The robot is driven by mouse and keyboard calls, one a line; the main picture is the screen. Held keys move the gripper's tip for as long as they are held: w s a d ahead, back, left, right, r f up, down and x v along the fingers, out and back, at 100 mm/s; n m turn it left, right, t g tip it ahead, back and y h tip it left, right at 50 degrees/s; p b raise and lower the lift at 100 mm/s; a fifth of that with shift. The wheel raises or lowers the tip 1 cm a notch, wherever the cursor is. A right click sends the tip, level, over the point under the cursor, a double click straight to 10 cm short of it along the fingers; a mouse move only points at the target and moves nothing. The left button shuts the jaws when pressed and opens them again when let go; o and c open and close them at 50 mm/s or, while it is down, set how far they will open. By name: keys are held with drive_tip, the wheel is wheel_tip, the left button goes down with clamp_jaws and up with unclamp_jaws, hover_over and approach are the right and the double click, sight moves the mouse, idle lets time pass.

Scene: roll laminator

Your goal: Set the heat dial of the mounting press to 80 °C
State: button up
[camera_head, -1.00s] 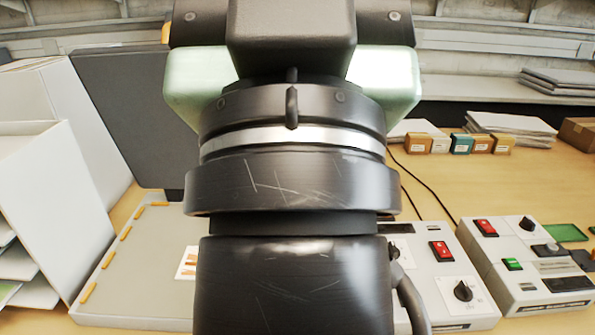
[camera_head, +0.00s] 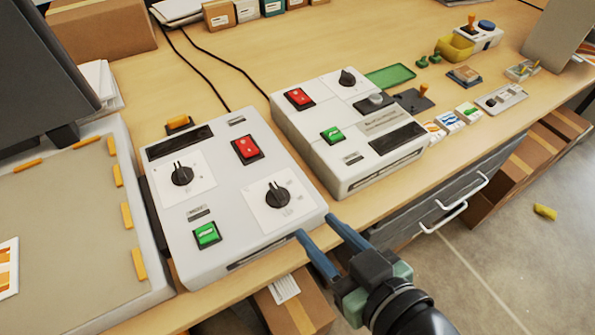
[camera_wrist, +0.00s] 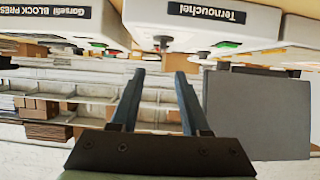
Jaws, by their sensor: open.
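A white control console (camera_head: 222,235) stands on the bench beside a flat bed (camera_head: 70,225) with orange tabs. It carries two black dials, a rear-left dial (camera_head: 182,174) and a front-right dial (camera_head: 278,195), a red switch (camera_head: 247,149) and a green button (camera_head: 207,234). Their scale markings are too small to read, so I cannot tell which is the heat dial. My gripper (camera_head: 316,226) is open and empty, its fingertips by the console's front-right corner, below and in front of the front-right dial. In the wrist view, my gripper (camera_wrist: 160,74) is open below a white body labelled "Ternouchel" (camera_wrist: 192,11).
A second white console (camera_head: 345,150), with its own dial, stands to the right and behind. A green tray (camera_head: 390,77) and several small items lie beyond it. Cardboard boxes (camera_head: 290,300) sit under the bench edge. The floor at right is mostly clear.

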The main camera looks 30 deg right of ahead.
drive_tip(key=b, duration=0.7)
approach(279, 192)
drive_tip(key=w+f, duration=0.1)
drive_tip(key=x, duration=0.7)
drive_tip(key=shift+w+r+p, duration=0.15)
drive_tip(key=shift+w+p, duration=0.25)
drive_tip(key=shift+w, duration=0.05)
drive_tip(key=shift+c, duration=0.2)
clamp_jaws()
